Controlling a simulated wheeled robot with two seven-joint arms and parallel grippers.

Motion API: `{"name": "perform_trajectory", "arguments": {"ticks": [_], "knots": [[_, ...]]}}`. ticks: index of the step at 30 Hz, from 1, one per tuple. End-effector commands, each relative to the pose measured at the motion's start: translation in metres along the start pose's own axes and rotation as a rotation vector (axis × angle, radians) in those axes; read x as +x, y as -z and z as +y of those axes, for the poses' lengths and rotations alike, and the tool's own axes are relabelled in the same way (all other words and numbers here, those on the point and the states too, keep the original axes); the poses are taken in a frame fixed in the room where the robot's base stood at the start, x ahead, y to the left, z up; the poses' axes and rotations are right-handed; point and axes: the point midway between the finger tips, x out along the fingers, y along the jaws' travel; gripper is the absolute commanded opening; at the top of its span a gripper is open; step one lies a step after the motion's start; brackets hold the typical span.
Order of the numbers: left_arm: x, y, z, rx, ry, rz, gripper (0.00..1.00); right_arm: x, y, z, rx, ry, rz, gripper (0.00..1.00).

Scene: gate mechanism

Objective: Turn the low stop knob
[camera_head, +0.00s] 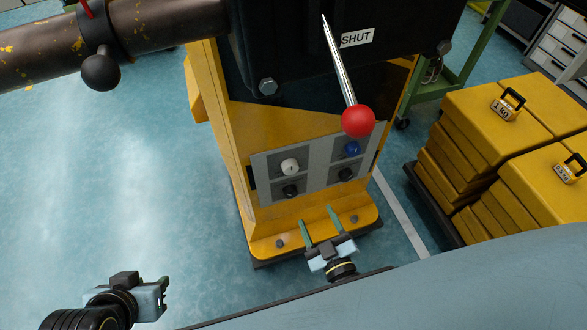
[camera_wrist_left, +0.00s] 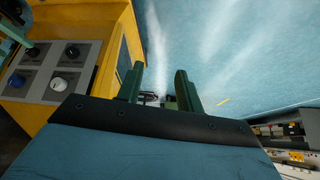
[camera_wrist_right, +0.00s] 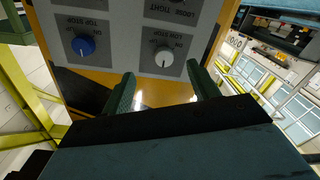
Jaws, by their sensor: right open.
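The low stop knob (camera_head: 290,166) is white and sits at the upper left of the grey panel (camera_head: 320,162) in the head view. The right wrist view shows the white knob (camera_wrist_right: 164,59) with its label, just beyond and between my fingertips. My right gripper (camera_head: 319,225) is open and empty, below the panel and apart from the knob. The knob also shows in the left wrist view (camera_wrist_left: 60,84), left of the fingers. My left gripper (camera_head: 160,292) is open and empty, low at the left, well away from the panel; its fingers (camera_wrist_left: 159,84) stand apart.
Beside the white knob is a blue top stop knob (camera_head: 351,148); black knobs (camera_head: 290,190) sit below. A red-balled lever (camera_head: 358,121) hangs above the panel, near the SHUT sign (camera_head: 356,38). Yellow weights (camera_head: 490,110) stand at right. Floor at left is clear.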

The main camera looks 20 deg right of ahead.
Motion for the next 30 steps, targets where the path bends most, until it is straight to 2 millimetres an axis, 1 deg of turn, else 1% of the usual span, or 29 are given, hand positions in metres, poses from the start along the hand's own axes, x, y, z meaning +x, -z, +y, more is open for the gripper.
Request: {"name": "perform_trajectory", "arguments": {"ticks": [1, 3, 7, 10, 13, 17, 19, 24, 30], "knots": [[-0.002, -0.009, -0.002, -0.002, 0.005, -0.05, 0.36, -0.001, 0.01, 0.003, 0.111, 0.008, 0.006, 0.6], [-0.003, -0.021, -0.005, -0.005, 0.01, -0.115, 0.36, -0.002, 0.018, 0.004, 0.267, 0.017, 0.011, 0.6], [-0.006, -0.038, -0.008, -0.009, 0.017, -0.199, 0.36, -0.003, 0.029, 0.005, 0.48, 0.032, 0.011, 0.6], [-0.007, -0.045, -0.009, -0.01, 0.019, -0.232, 0.36, -0.003, 0.034, 0.005, 0.567, 0.037, 0.012, 0.6], [-0.009, -0.047, -0.009, -0.011, 0.019, -0.243, 0.36, 0.0, 0.035, 0.005, 0.599, 0.039, 0.013, 0.6], [-0.017, -0.044, -0.006, -0.015, 0.014, -0.235, 0.36, 0.015, 0.035, 0.004, 0.601, 0.038, 0.015, 0.6], [-0.025, -0.042, -0.005, -0.017, 0.011, -0.228, 0.36, 0.027, 0.035, 0.004, 0.6, 0.038, 0.016, 0.6], [-0.015, -0.007, 0.001, -0.008, -0.002, -0.041, 0.36, 0.056, 0.035, 0.003, 0.598, 0.038, 0.015, 0.6], [-0.011, 0.031, 0.008, 0.0, -0.016, 0.161, 0.36, 0.081, 0.035, 0.002, 0.598, 0.039, 0.014, 0.6]]}}
